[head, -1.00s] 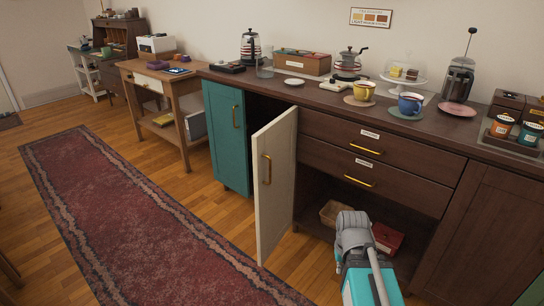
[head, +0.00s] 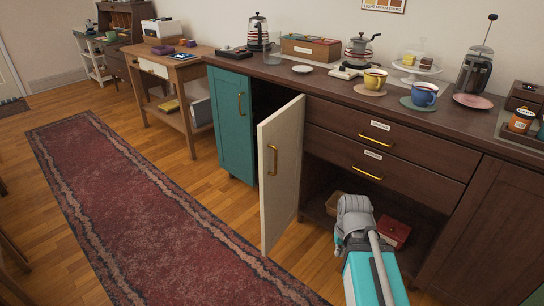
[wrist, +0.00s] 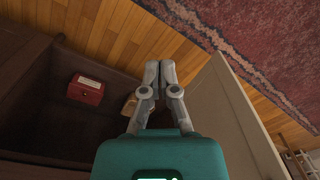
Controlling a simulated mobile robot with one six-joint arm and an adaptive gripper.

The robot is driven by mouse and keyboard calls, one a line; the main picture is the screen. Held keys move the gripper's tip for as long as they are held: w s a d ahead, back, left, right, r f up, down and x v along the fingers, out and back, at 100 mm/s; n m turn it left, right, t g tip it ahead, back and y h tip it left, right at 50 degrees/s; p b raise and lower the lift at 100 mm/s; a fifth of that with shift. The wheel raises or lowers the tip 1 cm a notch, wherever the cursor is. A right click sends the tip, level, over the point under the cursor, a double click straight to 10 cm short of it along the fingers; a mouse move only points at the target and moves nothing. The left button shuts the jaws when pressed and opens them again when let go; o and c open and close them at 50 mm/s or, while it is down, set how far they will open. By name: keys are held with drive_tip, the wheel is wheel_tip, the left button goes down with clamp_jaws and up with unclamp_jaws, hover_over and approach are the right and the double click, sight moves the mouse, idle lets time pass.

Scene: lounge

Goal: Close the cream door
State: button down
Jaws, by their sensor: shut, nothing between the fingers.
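The cream door (head: 282,175) stands wide open, sticking out from the dark wooden cabinet front. Its brass handle (head: 272,160) is on the face turned to the left in the head view. In the wrist view the door (wrist: 232,125) is a pale panel to the right of my gripper (wrist: 160,66). My gripper's fingers are together, with nothing between them. They appear apart from the door, in front of the open cabinet space. In the head view my arm is to the right of the door, and the fingertips cannot be made out.
A red box (head: 394,233) and a tan basket (wrist: 128,105) sit inside the open lower cabinet. A teal door (head: 232,122) is left of the cream door. Drawers with brass handles (head: 367,173) are above the opening. A red rug (head: 150,205) covers clear floor at left.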

sight(264, 154)
drive_tip(key=w+a+r+m+t+y+b, duration=0.1)
drive_tip(key=w+a+r+y, duration=0.1)
drive_tip(key=w+a+y, duration=0.25)
drive_tip(key=w+a+r+m+t+y, duration=0.1)
drive_tip(key=w+a+r+t+y, duration=0.1)
drive_tip(key=w+a+r+y, duration=0.25)
drive_tip(key=w+a+r+m+t+y+b, duration=0.1)
drive_tip(key=w+r+m+t+y, duration=0.2)
drive_tip(key=w+r, duration=0.6)
drive_tip(key=r+t+y, duration=0.1)
drive_tip(key=t+y, duration=0.1)
drive_tip(key=y, duration=0.1)
drive_tip(key=shift+w+a+m, duration=0.25)
drive_tip(key=shift+w+m, duration=0.05)
drive_tip(key=shift+w, duration=0.05)
drive_tip(key=shift+a, duration=0.1)
drive_tip(key=shift+x, duration=6.95)
drive_tip(key=shift+r, duration=0.15)
drive_tip(key=shift+d, duration=0.25)
drive_tip(key=shift+w+a, duration=0.1)
drive_tip(key=shift+a, duration=0.15)
